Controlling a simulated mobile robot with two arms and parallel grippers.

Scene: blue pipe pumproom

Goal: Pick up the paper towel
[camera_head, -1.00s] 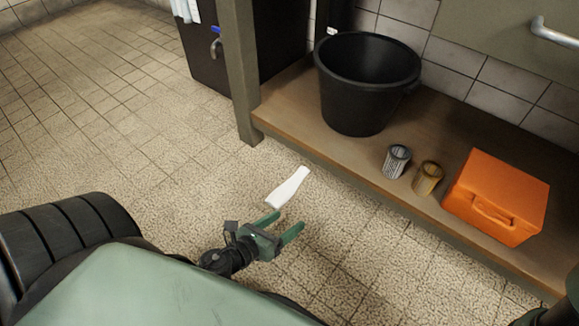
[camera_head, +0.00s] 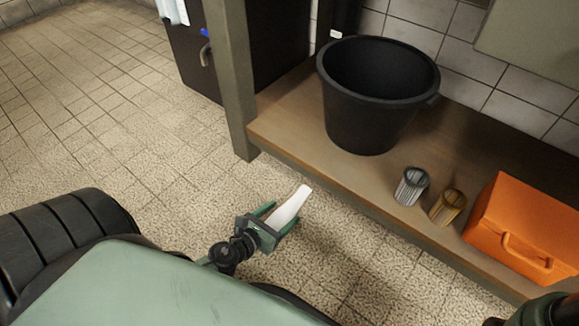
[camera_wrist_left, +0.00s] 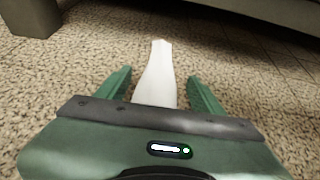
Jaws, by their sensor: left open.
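The white paper towel (camera_head: 290,207) lies on the tiled floor in front of the low wooden shelf. It is a narrow white strip, wider toward my gripper. My left gripper (camera_head: 277,217) is open, its two green fingers on either side of the towel's near end in the head view. In the left wrist view, the towel (camera_wrist_left: 155,76) runs between the open fingers of my left gripper (camera_wrist_left: 160,82) and reaches out past their tips. Its near end is hidden behind the gripper body. At the lower right corner of the head view, a green part of mine shows, with no fingers visible.
The wooden shelf (camera_head: 293,132) has a post (camera_head: 232,80) at its left corner. On it stand a black bucket (camera_head: 372,105), a grey cup (camera_head: 411,187), a yellowish cup (camera_head: 447,207) and an orange case (camera_head: 525,228). Tiled floor to the left is clear.

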